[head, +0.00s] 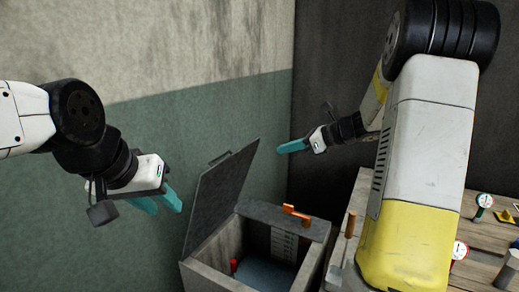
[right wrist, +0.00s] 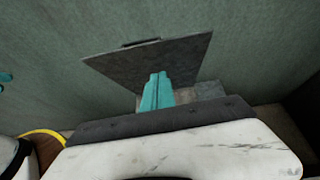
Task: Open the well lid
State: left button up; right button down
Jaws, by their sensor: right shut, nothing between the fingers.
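The well is a grey box (head: 312,262) in the lower middle of the head view, with its top opening uncovered. Its dark grey lid (head: 220,195) stands raised and tilted on the left side of the box, with a small handle on its upper edge. The lid also shows in the right wrist view (right wrist: 120,64), beyond the fingertips. My left gripper (head: 167,207) is left of the lid, apart from it, with its teal fingers spread and empty. My right gripper (head: 280,149) is shut and empty, above and behind the box; its fingers also show in the right wrist view (right wrist: 158,78).
An orange handle (head: 296,212) sits on the box's dark back ledge. A red item (head: 234,266) is inside the box. A wooden table (head: 484,240) with small objects stands at the right. Walls close off the back.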

jog(key=shift+m, duration=0.3)
jog(key=x, duration=0.3)
jog(key=w+r+x, duration=0.1)
jog(key=x, duration=0.7)
jog(key=shift+w+a+r, duration=0.15)
jog(key=shift+w+r, duration=0.05)
jog(key=shift+r, duration=0.2)
jog(key=shift+w+a+r, duration=0.2)
jog(key=shift+w+a, duration=0.15)
jog(key=shift+a, duration=0.1)
jog(key=w+a+r, duration=0.2)
jog(key=w+a, duration=0.2)
jog(key=a, duration=0.1)
jog(key=shift+a+r, duration=0.3)
jog(key=shift+a, duration=0.05)
jog(key=shift+s+d, duration=0.1)
